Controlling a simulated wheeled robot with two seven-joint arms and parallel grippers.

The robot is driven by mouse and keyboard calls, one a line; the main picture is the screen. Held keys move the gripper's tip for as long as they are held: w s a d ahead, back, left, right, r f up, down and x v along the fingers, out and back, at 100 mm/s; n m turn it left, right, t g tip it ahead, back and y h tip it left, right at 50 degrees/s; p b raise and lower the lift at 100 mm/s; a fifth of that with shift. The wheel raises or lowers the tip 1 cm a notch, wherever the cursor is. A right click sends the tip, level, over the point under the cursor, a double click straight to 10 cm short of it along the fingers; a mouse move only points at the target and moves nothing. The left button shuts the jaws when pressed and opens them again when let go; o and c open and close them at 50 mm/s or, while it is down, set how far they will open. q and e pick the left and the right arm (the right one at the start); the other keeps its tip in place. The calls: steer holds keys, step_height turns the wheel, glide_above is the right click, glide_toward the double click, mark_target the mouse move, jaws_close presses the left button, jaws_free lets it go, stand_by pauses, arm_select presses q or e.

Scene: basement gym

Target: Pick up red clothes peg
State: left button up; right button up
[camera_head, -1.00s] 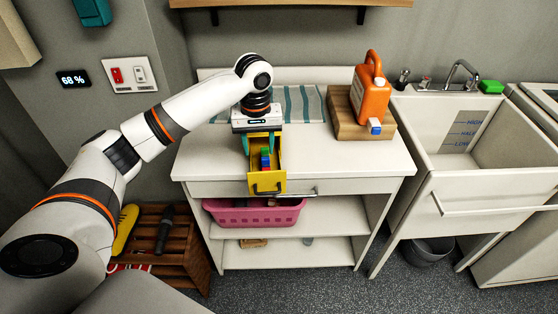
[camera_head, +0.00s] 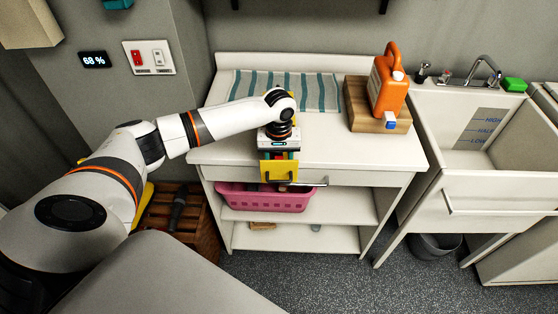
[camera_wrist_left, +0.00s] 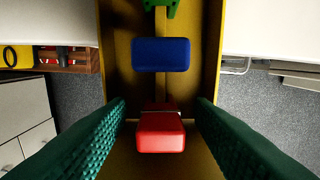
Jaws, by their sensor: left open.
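The red clothes peg (camera_wrist_left: 161,132) stands in a narrow yellow drawer-like box (camera_wrist_left: 118,45), end-on in the left wrist view. A blue peg (camera_wrist_left: 160,54) is beyond it, and part of a green one (camera_wrist_left: 172,8) shows at the top edge. My left gripper (camera_wrist_left: 160,108) is open, its dark green fingers on either side of the red peg, with a visible gap on each side. In the head view my left gripper (camera_head: 279,152) is low over the yellow box (camera_head: 279,170) and hides most of its contents. My right gripper is not in view.
The white counter (camera_head: 355,150) holds a striped towel (camera_head: 240,84) and an orange jug (camera_head: 387,82) on a wooden block (camera_head: 358,104). A pink basket (camera_head: 265,200) is on the shelf below. A sink (camera_head: 490,135) stands to the right.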

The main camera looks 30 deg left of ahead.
mark_target(279, 157)
arm_select(q)
steer(key=shift+f, duration=0.45)
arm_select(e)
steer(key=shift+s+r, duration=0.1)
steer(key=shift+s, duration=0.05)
arm_select(q)
steer(key=shift+c, duration=0.2)
steer(key=c, duration=1)
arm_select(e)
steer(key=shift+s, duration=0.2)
